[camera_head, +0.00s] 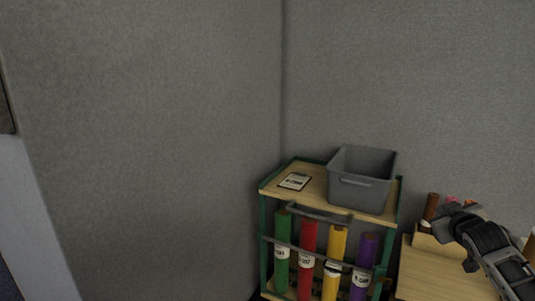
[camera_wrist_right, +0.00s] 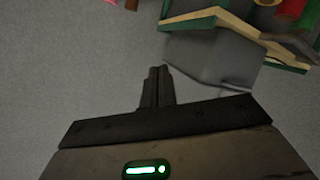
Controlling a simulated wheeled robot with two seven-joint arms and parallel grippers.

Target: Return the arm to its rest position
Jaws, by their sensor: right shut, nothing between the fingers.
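My right gripper (camera_head: 446,222) is at the lower right of the head view, on the dark arm (camera_head: 495,255) that comes in from the right edge. In the right wrist view its two dark fingers (camera_wrist_right: 157,75) are together, with nothing between them. The gripper is in front of the light wooden surface and the grey wall. My left gripper and left arm are not in view.
A green-framed shelf (camera_head: 262,230) holds a grey bin (camera_head: 360,194) and a card (camera_head: 295,181) on top. Green, red, yellow and purple rolls (camera_head: 308,260) stand below. A wooden surface (camera_head: 430,275) with brown and red items is at right. Grey walls (camera_head: 150,130) meet behind.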

